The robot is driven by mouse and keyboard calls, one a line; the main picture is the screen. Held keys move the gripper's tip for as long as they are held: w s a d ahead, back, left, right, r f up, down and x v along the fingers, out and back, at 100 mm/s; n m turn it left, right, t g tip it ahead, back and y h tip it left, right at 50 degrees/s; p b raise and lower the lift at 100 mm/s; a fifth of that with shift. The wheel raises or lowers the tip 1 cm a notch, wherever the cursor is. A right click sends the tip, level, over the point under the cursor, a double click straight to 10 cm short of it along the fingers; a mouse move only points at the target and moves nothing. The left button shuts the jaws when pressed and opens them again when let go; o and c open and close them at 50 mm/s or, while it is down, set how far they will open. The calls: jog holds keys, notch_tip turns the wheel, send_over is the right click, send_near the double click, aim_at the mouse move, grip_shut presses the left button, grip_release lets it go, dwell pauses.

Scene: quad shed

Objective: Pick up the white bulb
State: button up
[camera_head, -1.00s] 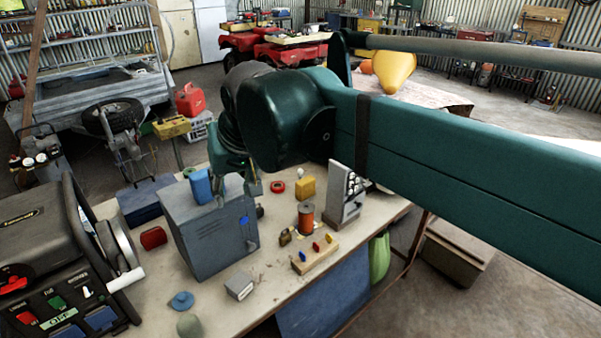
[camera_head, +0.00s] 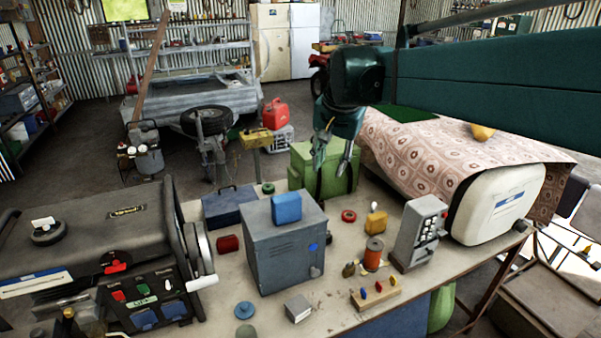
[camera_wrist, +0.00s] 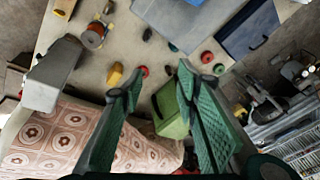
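The white bulb (camera_head: 374,206) appears as a small pale tip at the yellow block (camera_head: 376,222) on the workbench, right of the grey cabinet. In the wrist view the yellow block (camera_wrist: 114,75) lies just left of the left fingertip; the bulb is too small to make out clearly there. My gripper (camera_head: 332,188) hangs fingers down, behind and left of the yellow block, in front of the green box. In the wrist view my gripper (camera_wrist: 160,72) has its fingers wide apart with nothing between the tips.
The grey cabinet (camera_head: 284,250) with a blue item on top stands left of the bulb. An orange spool (camera_head: 373,254), a grey keypad device (camera_head: 418,232) and a red ring (camera_head: 349,216) are close by. The green box (camera_head: 310,170) stands behind. A large white container (camera_head: 495,205) is at right.

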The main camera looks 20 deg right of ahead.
jog(key=w+d+m+g+p, duration=0.1)
jog(key=w+d+m+p, duration=0.15)
jog(key=w+d, duration=0.4)
jog(key=m+g+y+p, duration=0.1)
jog(key=m+g+p, duration=0.3)
jog(key=m, duration=0.5)
send_over(373, 209)
jog(key=w+d+p, duration=0.1)
jog(key=shift+t, duration=0.7)
notch_tip(373, 209, down, 28)
jog(key=shift+r, duration=0.1)
jog(key=shift+f, duration=0.4)
jog(key=shift+f, duration=1.3)
jog(key=shift+s+a+f, duration=0.1)
jog(key=shift+s+f, duration=0.05)
jog(key=shift+f, duration=2.45)
